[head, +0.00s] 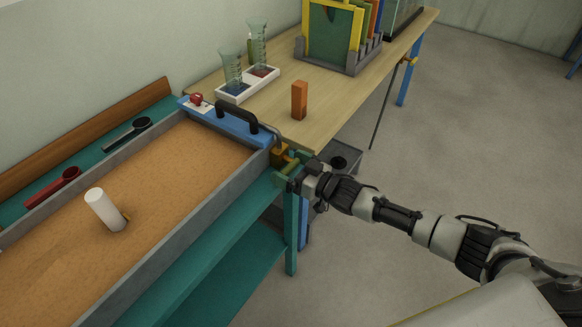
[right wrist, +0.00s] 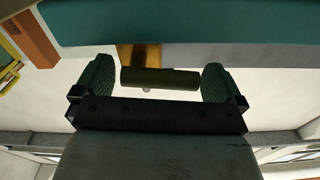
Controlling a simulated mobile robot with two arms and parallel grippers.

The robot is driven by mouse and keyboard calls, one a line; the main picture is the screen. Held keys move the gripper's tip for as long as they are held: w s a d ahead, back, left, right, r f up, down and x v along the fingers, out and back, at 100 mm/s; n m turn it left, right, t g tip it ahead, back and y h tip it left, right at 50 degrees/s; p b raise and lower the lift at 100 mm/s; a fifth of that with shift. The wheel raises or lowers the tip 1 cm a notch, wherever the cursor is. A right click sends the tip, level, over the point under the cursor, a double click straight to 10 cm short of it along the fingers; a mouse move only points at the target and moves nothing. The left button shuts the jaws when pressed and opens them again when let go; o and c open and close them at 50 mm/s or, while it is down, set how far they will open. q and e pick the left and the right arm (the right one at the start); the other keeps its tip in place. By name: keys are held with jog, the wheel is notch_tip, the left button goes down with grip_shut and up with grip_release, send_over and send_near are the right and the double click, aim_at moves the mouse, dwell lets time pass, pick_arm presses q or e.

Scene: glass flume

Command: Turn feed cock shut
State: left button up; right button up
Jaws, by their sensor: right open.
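The feed cock is a brass-coloured fitting (head: 279,153) at the right end of the sand-filled flume, by the blue end piece. In the right wrist view its brass body (right wrist: 138,56) shows behind a dark olive lever bar (right wrist: 160,78). My right gripper (head: 289,167) is at the cock in the head view, its arm reaching in from the right. In the right wrist view the gripper (right wrist: 157,82) is open, with a finger to either side of the bar and gaps at both ends. The gripper partly hides the cock in the head view. My left gripper is not in view.
The flume's grey wall (head: 168,262) and teal frame (head: 222,232) lie left of my gripper. A black handle (head: 236,118) arches over the blue end piece (head: 215,118). A wooden table (head: 325,105) with an orange block (head: 299,99) stands behind. Floor at right is clear.

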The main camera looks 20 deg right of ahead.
jog(key=shift+c, duration=0.3)
jog(key=c, duration=0.8)
jog(key=shift+f+n, duration=0.15)
jog(key=shift+n, duration=0.65)
jog(key=o, duration=0.9)
jog(key=shift+c, duration=0.2)
jog(key=v, duration=1.1)
jog(key=shift+b, duration=0.4)
